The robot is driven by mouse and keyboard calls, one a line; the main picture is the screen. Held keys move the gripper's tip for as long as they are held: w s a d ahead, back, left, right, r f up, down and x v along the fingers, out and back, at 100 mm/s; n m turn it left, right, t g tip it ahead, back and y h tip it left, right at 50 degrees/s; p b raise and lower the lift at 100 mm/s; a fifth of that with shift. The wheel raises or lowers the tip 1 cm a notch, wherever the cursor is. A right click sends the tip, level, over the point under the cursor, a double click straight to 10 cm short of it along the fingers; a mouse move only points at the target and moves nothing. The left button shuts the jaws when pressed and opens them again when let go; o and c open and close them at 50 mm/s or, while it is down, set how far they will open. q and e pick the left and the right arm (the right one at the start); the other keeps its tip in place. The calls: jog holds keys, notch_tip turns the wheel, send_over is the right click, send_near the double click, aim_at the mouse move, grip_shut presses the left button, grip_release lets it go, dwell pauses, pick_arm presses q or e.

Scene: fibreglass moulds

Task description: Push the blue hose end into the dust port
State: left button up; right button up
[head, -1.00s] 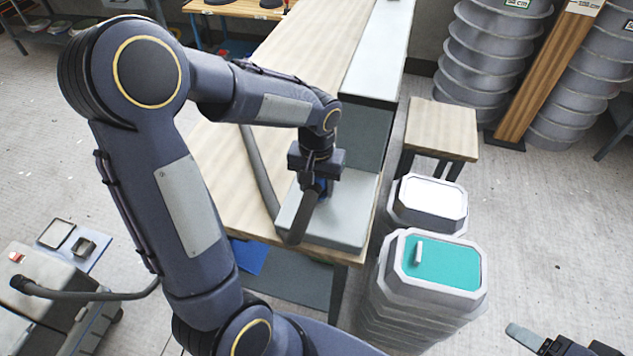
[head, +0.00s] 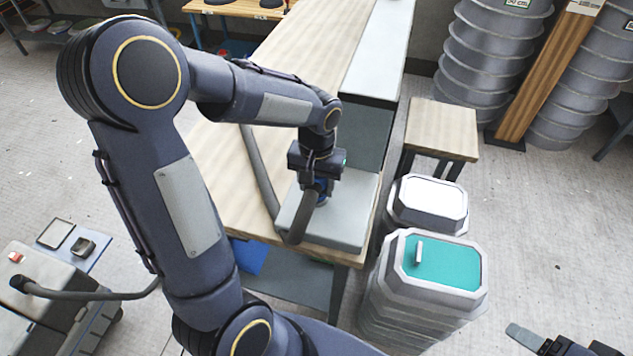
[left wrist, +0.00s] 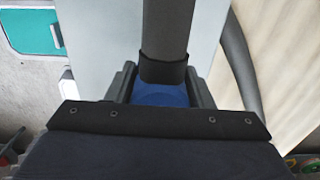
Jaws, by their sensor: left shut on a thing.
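My left gripper (head: 316,187) is shut on the blue hose end (head: 323,184), low over the grey block on the table. In the left wrist view the blue hose end (left wrist: 162,96) sits between the two dark fingers, with a black collar and the grey hose (left wrist: 168,28) running away from it. In the head view the grey hose (head: 304,218) bends down beside the gripper. I cannot make out the dust port; the gripper and arm may hide it. My right gripper (head: 562,345) shows only partly at the lower right corner, and its opening is unclear.
The hose lies over the wooden table (head: 225,165) and the grey block (head: 345,228). A tall grey machine body (head: 362,135) stands just behind the gripper. Stacked moulds, one with a teal top (head: 448,262), stand right of the table. A wooden stool (head: 443,128) is beyond them.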

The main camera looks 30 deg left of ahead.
pick_arm(q)
jog(key=shift+f+b, duration=0.45)
jog(key=shift+f, duration=0.15)
jog(key=o, duration=1.4)
jog(key=shift+c, duration=0.2)
notch_tip(320, 180, up, 8)
jog(key=shift+f, duration=0.1)
jog(key=s+d+r+t+h, duration=0.1)
jog(key=s+d+t+h, duration=0.1)
jog(key=s, duration=0.6)
jog(key=s+d+m+t+h, duration=0.1)
jog(key=s+d+t, duration=0.1)
jog(key=s, duration=0.6)
jog(key=shift+s+r+t+h, duration=0.25)
jog(key=shift+r+t+h, duration=0.15)
jog(key=shift+t, duration=0.4)
